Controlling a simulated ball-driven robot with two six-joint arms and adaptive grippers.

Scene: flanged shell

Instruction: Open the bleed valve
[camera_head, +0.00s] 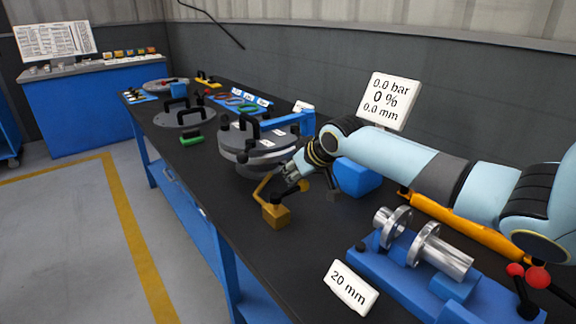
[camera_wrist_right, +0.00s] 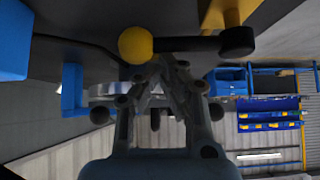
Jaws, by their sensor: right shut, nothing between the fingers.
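A small brass-yellow valve block (camera_head: 277,215) stands on the dark bench in front of the flanged shell (camera_head: 262,148). A bent yellow piece rises from it toward the shell. My right gripper (camera_head: 288,184) is shut and empty just above the block. In the right wrist view, my right gripper's fingertips (camera_wrist_right: 163,62) are together close below a black bar (camera_wrist_right: 190,45). The bar has a yellow ball (camera_wrist_right: 135,45) at its left and a black knob (camera_wrist_right: 237,41) at its right. I cannot tell whether the fingers touch it. My left gripper is out of view.
A display sign (camera_head: 389,100) reads 0.0 bar, 0 %, 0.0 mm. A blue fixture (camera_head: 400,283) with metal flanged parts and a 20 mm sign (camera_head: 351,288) stand at the front right. Round lids with black handles lie farther along the bench. The bench front left of the valve is clear.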

